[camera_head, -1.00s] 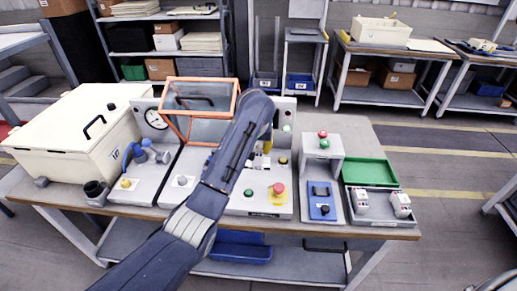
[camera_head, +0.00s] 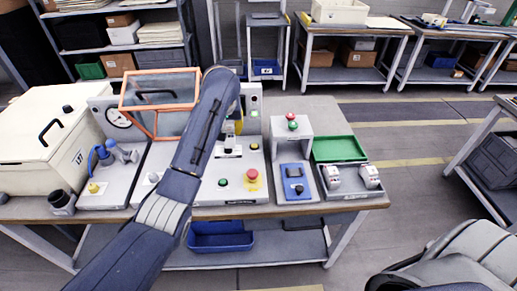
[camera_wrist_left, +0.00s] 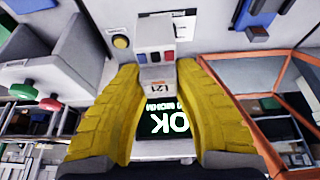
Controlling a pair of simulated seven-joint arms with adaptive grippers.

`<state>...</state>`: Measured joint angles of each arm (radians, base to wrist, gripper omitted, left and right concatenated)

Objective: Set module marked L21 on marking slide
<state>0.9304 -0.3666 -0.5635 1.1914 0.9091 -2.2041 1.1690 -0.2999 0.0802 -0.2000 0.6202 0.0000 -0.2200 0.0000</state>
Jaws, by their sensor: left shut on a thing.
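My left gripper (camera_wrist_left: 158,72) shows in the left wrist view with its yellow fingers closed on both sides of a pale module marked L21 (camera_wrist_left: 160,87). The label reads upside down. In the head view my own forearm hides the module, and only a bit of yellow finger shows above the grey middle station. No label names the marking slide; I cannot tell which part it is. A blue plate with a dark block (camera_head: 295,182) lies in front of a grey bridge-shaped stand (camera_head: 291,137). My right gripper is out of view.
A lit OK screen (camera_wrist_left: 165,122) lies beyond the module. An orange-framed clear guard (camera_head: 160,90) stands left of my forearm. A red stop button (camera_head: 253,174) is on the middle station. Two white modules (camera_head: 333,177) (camera_head: 369,176) and a green tray (camera_head: 333,149) are at right.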

